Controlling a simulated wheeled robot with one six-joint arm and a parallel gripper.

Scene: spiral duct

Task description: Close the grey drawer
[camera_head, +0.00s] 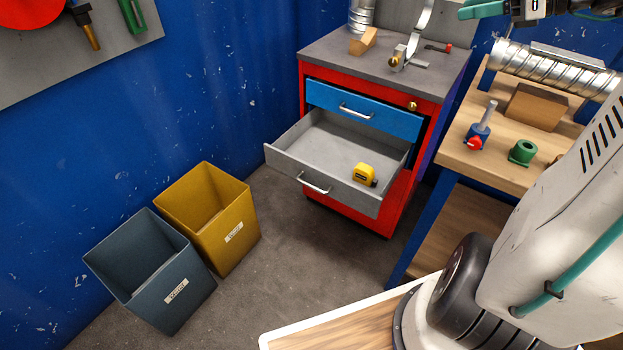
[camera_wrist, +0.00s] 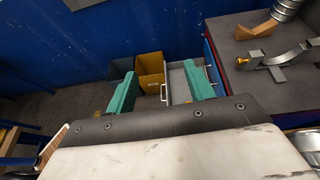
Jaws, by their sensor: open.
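The grey drawer (camera_head: 345,197) stands pulled out of the red cabinet (camera_head: 397,200), below the shut blue drawer (camera_head: 375,112). Its silver bar handle (camera_head: 313,184) is on its front. A yellow tape measure (camera_head: 364,175) lies inside, near the right of the front wall. In the wrist view the grey drawer (camera_wrist: 179,86) shows between my fingers, partly hidden by one of them. My gripper (camera_wrist: 160,88) is open, with teal fingers apart and nothing seen between them. It looks down from above, apart from the drawer. In the head view only part of it shows at top right.
A yellow bin (camera_head: 205,215) and a grey-blue bin (camera_head: 160,275) stand left of the drawer, against the blue wall. A wooden workbench (camera_head: 480,165) with parts on it stands to the right. Clear floor (camera_head: 290,240) lies before the drawer. Tools sit on the cabinet top (camera_head: 335,52).

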